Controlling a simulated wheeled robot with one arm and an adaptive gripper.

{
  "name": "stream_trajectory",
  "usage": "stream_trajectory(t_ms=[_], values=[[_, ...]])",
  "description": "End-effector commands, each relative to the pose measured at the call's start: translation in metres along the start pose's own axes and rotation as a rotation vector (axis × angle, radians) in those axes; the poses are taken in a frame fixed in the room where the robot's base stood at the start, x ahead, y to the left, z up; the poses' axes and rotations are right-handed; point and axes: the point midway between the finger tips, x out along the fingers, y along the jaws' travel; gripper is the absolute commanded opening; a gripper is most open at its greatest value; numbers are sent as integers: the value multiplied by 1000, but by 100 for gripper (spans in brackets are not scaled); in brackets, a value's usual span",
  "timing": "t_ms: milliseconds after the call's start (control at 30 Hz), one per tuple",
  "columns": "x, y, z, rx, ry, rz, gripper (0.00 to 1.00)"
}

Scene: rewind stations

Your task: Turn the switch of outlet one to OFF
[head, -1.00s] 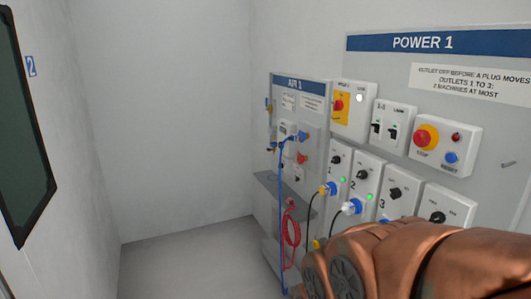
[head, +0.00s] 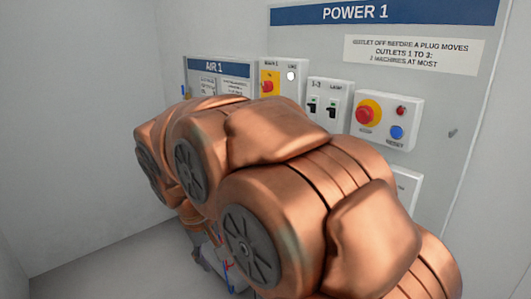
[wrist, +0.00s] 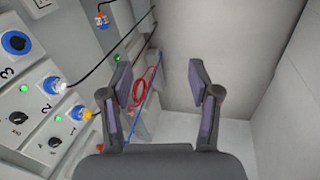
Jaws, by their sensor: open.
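Outlet one is at the lower left of the wrist view, with a black rotary switch (wrist: 56,141), a lit green light (wrist: 57,118) and a yellow-and-blue plug (wrist: 78,113). Its switch position is too small to read. In the head view my arm hides the outlets. My gripper (wrist: 159,80) is open and empty, to the right of outlet one in the wrist view and apart from its switch. It is hidden in the head view.
Outlet two's switch (wrist: 18,118) and white plug (wrist: 53,86) sit beside outlet one; its green light is lit. Outlet three's blue socket (wrist: 16,42) is empty. A red hose (wrist: 143,88) and cables hang near my left finger. An emergency stop (head: 368,114) is on the POWER 1 panel (head: 460,100).

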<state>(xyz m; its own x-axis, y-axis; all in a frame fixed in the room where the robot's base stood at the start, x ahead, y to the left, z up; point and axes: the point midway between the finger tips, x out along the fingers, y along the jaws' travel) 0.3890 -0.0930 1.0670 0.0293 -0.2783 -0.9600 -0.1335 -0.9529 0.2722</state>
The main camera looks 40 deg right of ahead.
Motion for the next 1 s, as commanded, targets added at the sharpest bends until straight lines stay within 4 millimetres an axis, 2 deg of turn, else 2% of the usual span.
stream_trajectory(t_ms=[33,100,500,800,1000], values=[[3,7,-22,16,17,26,62],[1,20,-51,43,49,65,62],[-5,91,-203,212,231,277,62],[-5,140,-296,351,374,424,62],[-3,171,-343,453,472,516,62]])
